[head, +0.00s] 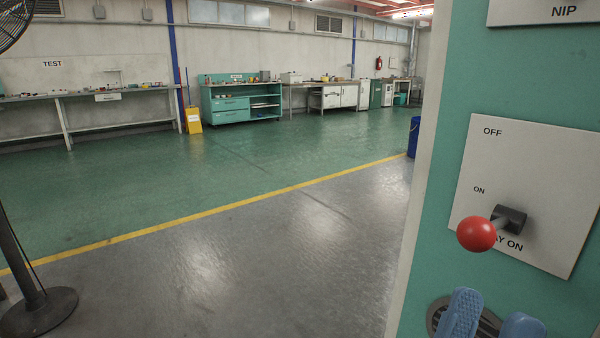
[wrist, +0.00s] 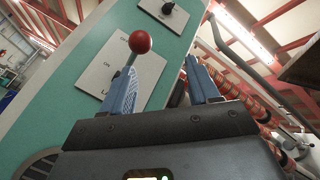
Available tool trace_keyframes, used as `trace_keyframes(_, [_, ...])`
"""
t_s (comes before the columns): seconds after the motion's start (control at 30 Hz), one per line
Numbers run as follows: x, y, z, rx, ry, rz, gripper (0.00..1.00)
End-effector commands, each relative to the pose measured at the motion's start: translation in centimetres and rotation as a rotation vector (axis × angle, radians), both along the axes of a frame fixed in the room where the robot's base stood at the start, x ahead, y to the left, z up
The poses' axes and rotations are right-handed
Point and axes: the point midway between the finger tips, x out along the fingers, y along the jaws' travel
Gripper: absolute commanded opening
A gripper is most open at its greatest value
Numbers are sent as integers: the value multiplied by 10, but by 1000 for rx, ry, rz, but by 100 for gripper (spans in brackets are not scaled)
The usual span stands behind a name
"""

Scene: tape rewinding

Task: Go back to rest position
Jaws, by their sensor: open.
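My gripper (head: 492,320) shows at the bottom right of the head view with its two blue fingers apart and nothing between them. In the wrist view the open gripper (wrist: 164,90) points up along the teal machine panel. A lever with a red ball knob (head: 476,234) sticks out of a white plate (head: 540,165) marked OFF, ON and a partly covered "…AY ON". The knob sits at the lower end of that plate, above my fingers. In the wrist view the red knob (wrist: 140,42) is just beyond the left finger; whether they touch cannot be told.
The teal panel (head: 440,200) fills the right side. A fan stand (head: 38,310) is at the lower left. Benches (head: 85,95), a teal cabinet (head: 240,102) and a yellow floor sign (head: 192,120) line the far wall. The grey floor (head: 270,250) between is clear.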

Motion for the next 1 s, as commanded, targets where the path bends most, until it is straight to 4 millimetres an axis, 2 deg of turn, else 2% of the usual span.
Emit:
trace_keyframes(0.07, [-14,-7,4,-115,111,-60,60])
trace_keyframes(0.37, [-66,-24,-7,-573,518,-258,60])
trace_keyframes(0.5, [-95,-31,-12,-801,706,-329,60])
trace_keyframes(0.8, [-171,-49,-18,-1314,1089,-405,60])
trace_keyframes(1.0, [-217,-59,-19,-1592,1263,-392,60])
